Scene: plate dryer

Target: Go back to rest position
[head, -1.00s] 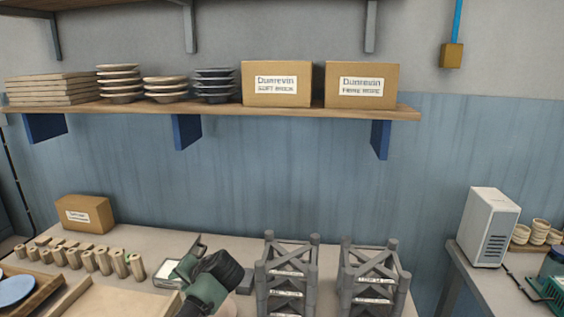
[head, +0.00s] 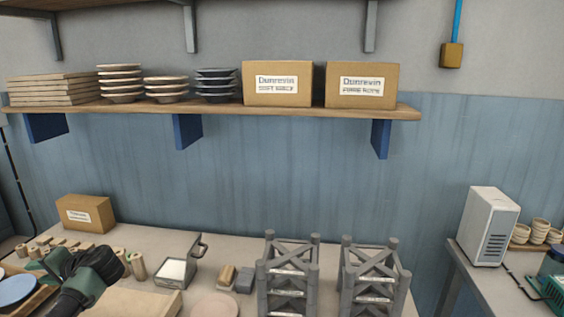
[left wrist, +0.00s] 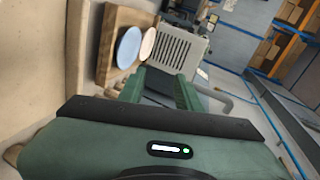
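My left gripper (head: 42,266) is over the left part of the table in the head view, in front of the row of small clay cylinders. In the left wrist view its two green fingers (left wrist: 160,82) stand apart with nothing between them. A blue plate (head: 15,290) lies in a wooden tray (head: 40,297) at the left edge; the wrist view shows this blue plate (left wrist: 128,48) beside a pale plate (left wrist: 147,43). Two grey drying racks (head: 287,280) (head: 370,283) stand at the front right of the table. My right gripper is not in view.
A pale pinkish disc (head: 214,306), a brown block (head: 226,275) and a metal pan with a handle (head: 178,271) are on the table. A cardboard box (head: 85,214) stands behind. A shelf (head: 220,110) with plates and boxes is above. A white appliance (head: 487,228) stands at right.

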